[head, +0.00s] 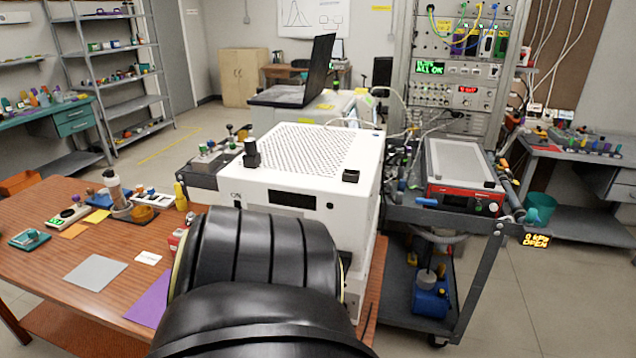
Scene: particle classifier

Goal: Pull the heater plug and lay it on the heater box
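A large white instrument (312,178) with a perforated top stands at the middle of the head view. A small black block with a knob (251,155) stands at its left top edge, and a small black fitting (351,176) sits at its right front corner. I cannot tell whether either is the heater plug. I cannot pick out the heater box with certainty. A red-framed box with a grey lid (460,165) rests on the dark cart to the right. The white instrument's lower front is largely blocked from view. Neither of my grippers is in view.
The wooden table (45,215) at the left carries bottles, small devices and coloured sheets. The dark cart (440,214) has cables and hoses around it. A laptop (300,80) and an instrument rack (455,70) stand behind. Open floor (575,285) lies at the right.

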